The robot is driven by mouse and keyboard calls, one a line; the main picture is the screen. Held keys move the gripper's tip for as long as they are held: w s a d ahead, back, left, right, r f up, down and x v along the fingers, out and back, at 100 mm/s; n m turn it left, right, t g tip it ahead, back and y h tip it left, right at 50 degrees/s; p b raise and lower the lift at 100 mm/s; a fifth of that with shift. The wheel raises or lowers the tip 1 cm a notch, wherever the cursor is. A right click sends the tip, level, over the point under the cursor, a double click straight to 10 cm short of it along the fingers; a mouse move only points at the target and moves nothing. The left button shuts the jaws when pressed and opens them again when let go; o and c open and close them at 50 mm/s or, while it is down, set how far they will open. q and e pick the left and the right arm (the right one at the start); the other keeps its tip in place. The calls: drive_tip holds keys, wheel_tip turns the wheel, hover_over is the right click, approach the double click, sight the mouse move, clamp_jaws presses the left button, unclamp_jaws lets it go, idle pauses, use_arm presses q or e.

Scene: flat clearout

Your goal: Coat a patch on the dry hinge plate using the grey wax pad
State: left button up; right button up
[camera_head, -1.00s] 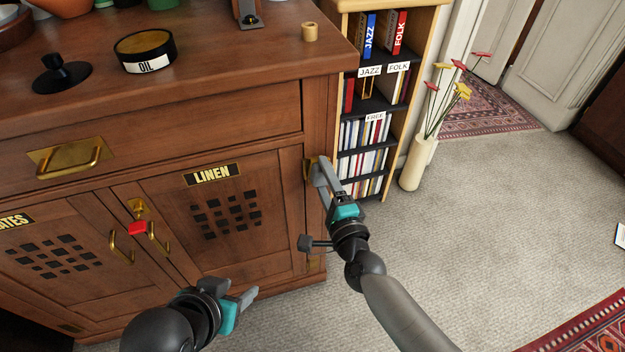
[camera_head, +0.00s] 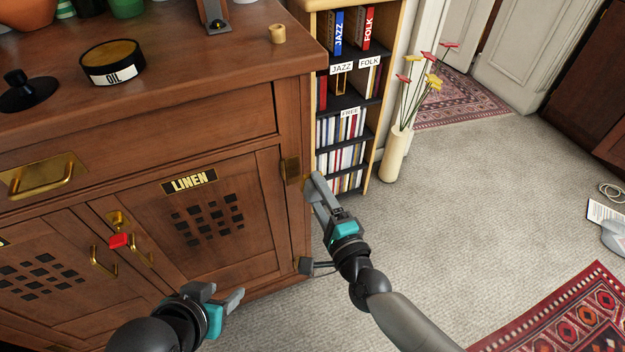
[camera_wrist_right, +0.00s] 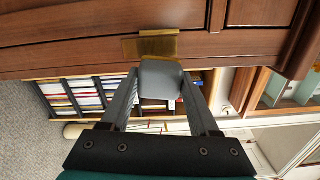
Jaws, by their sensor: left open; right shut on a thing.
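The brass hinge plate (camera_head: 290,170) is on the cabinet's right front edge, beside the LINEN door. It also shows in the right wrist view (camera_wrist_right: 150,45), its lower edge partly behind the grey wax pad (camera_wrist_right: 161,80). My right gripper (camera_head: 314,184) is shut on the pad, which sits between its fingers in the wrist view. The pad is just right of and slightly below the plate in the head view; I cannot tell whether they touch. A coated patch cannot be made out on the plate. My left gripper (camera_head: 222,292) is open and empty before the LINEN door.
A bookshelf (camera_head: 342,100) and a flower vase (camera_head: 396,152) stand close to the right.

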use_arm(q)
drive_tip(key=shift+r, duration=0.1)
use_arm(e)
drive_tip(key=shift+s+d, duration=0.2)
drive_tip(key=shift+s, duration=0.35)
drive_tip(key=shift+v, duration=1.5)
use_arm(q)
drive_tip(key=shift+r, duration=0.25)
drive_tip(key=shift+t, duration=0.3)
drive_tip(key=shift+w+d+f+b, duration=0.15)
drive_tip(key=shift+d+f+b, duration=0.05)
drive_tip(key=shift+f+b, duration=0.75)
drive_tip(key=shift+w+d+f+b, duration=0.15)
drive_tip(key=shift+d+f+b, duration=0.05)
drive_tip(key=shift+f+b, duration=0.7)
use_arm(e)
drive_tip(key=w+a+f, duration=0.4)
drive_tip(key=w+a, duration=0.1)
drive_tip(key=a, duration=0.1)
drive_tip(key=shift+w+f, duration=0.2)
drive_tip(key=shift+w, duration=0.05)
use_arm(q)
drive_tip(key=shift+f, duration=0.1)
